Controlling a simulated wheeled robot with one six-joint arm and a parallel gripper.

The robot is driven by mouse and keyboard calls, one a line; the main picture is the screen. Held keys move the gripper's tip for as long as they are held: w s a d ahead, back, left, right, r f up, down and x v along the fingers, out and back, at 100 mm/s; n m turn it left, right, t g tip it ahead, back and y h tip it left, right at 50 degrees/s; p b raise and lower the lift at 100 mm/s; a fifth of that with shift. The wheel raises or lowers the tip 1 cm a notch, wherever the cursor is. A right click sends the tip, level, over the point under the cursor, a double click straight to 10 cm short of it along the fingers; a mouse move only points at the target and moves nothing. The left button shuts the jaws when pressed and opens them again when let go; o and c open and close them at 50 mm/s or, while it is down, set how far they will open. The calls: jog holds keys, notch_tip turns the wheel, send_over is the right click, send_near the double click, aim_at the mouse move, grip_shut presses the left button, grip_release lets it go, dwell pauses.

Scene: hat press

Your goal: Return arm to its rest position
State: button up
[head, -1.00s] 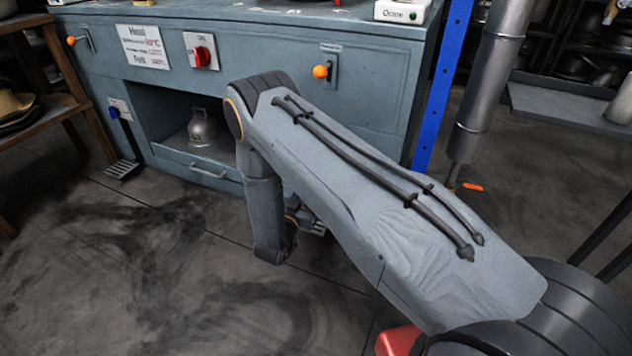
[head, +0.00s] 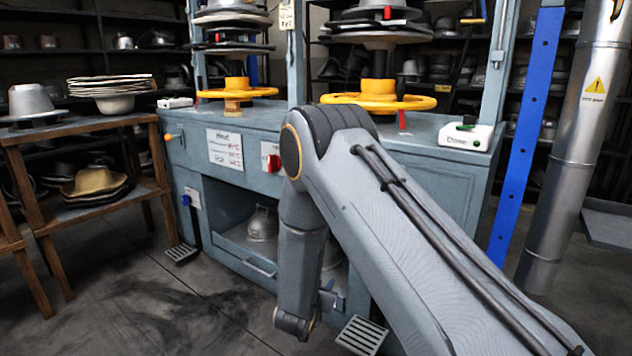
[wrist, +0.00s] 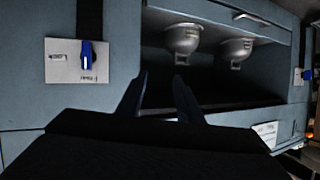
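My arm reaches from the lower right of the head view, with its elbow raised in front of the blue-grey press cabinet (head: 215,185). The forearm hangs down from the elbow. The gripper is mostly hidden behind it in that view. In the wrist view my gripper (wrist: 157,98) shows two dark fingers standing apart with nothing between them. They point toward the cabinet's open lower compartment, where two metal domed forms (wrist: 182,42) show. A blue switch (wrist: 87,55) on a white plate is left of the fingers.
A wooden table (head: 85,125) with hats stands at the left. Yellow handwheels (head: 378,102) and a white box marked "Done" (head: 468,136) are on the press. Pedals (head: 362,334) sit on the floor. A blue post (head: 524,135) and a grey pipe (head: 570,165) stand at right.

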jog(key=s+a+r+n+g+y, duration=0.3)
jog(key=s+a+r, duration=0.4)
jog(key=s, duration=0.2)
jog(key=s+a+r+n+g+y, duration=0.35)
jog(key=s+a+r, duration=0.3)
jog(key=s, duration=0.25)
jog(key=s+d+r+n+g+h, duration=0.1)
jog(key=s+d+r+n+g, duration=0.15)
jog(key=s, duration=0.65)
jog(key=s+d+r+n+g, duration=0.15)
jog(key=s+d, duration=0.25)
jog(key=s, duration=0.4)
jog(key=s+d+r+n+g+h, duration=0.1)
jog(key=s+d+r+g, duration=0.15)
jog(key=s, duration=0.65)
jog(key=d+r+m+p, duration=0.3)
jog(key=d+r+p, duration=0.8)
jog(key=r+p, duration=0.2)
jog(key=s+d+r+m+p, duration=0.1)
jog(key=d+r+m+p, duration=0.3)
jog(key=d+r+p, duration=0.6)
notch_tip(320, 180, up, 4)
jog(key=h+p, duration=0.1)
jog(key=p, duration=0.7)
jog(key=shift+d+r, duration=0.15)
jog(key=shift+d, duration=0.25)
jog(key=shift+s, duration=0.1)
